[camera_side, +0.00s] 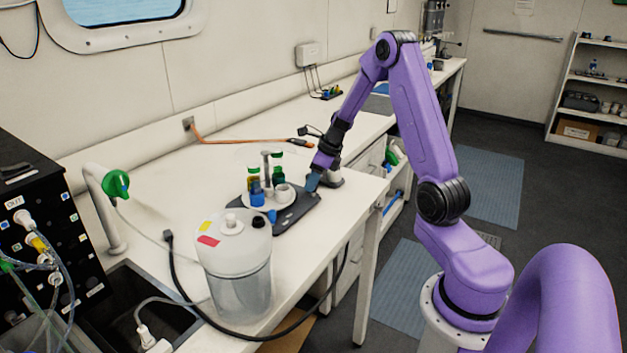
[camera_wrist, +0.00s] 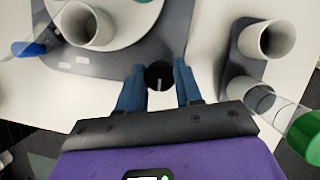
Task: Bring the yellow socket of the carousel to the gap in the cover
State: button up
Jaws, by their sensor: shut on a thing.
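The carousel is a white round plate (camera_side: 248,202) on a dark grey base (camera_side: 299,212), with a central post, green-capped vials (camera_side: 277,158) and a white cup (camera_side: 284,192). The wrist view shows part of its plate (camera_wrist: 128,27) and one cup (camera_wrist: 88,25). My gripper (camera_side: 313,182) is at the base's right end. In the wrist view its two blue fingers (camera_wrist: 158,78) are shut on a round black knob with a pale mark (camera_wrist: 158,76), at the base's edge. I cannot make out a yellow socket or the gap in the cover.
A lidded clear jar (camera_side: 240,285) with yellow and red labels stands in front of the carousel. A dark holder with a white cup (camera_wrist: 264,40) and a green-capped tube (camera_wrist: 285,125) are right of my fingers. A black cable crosses the bench front. The bench behind is mostly clear.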

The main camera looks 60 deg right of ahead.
jog(key=n, duration=0.2)
jog(key=n+g+y, duration=0.1)
jog(key=n, duration=0.1)
jog(key=shift+d+n+y, duration=0.1)
jog(key=shift+n+y, duration=0.2)
jog(key=shift+n, duration=0.1)
jog(key=n+g+y, duration=0.1)
jog(key=n, duration=0.3)
jog(key=shift+w+n, duration=0.1)
jog(key=shift+n, duration=0.2)
jog(key=n+g, duration=0.1)
jog(key=n, duration=0.1)
jog(key=n+g, duration=0.1)
jog(key=n, duration=0.2)
jog(key=shift+w+y, duration=0.1)
jog(key=shift+y, duration=0.2)
jog(key=shift+n+g, duration=1)
jog(key=shift+n, duration=1.4)
jog(key=o, duration=1)
jog(key=shift+o, duration=0.2)
jog(key=shift+w+d+r, duration=0.1)
jog(key=v, duration=1.7)
jog(key=shift+a+r, duration=0.2)
jog(key=shift+a, duration=0.2)
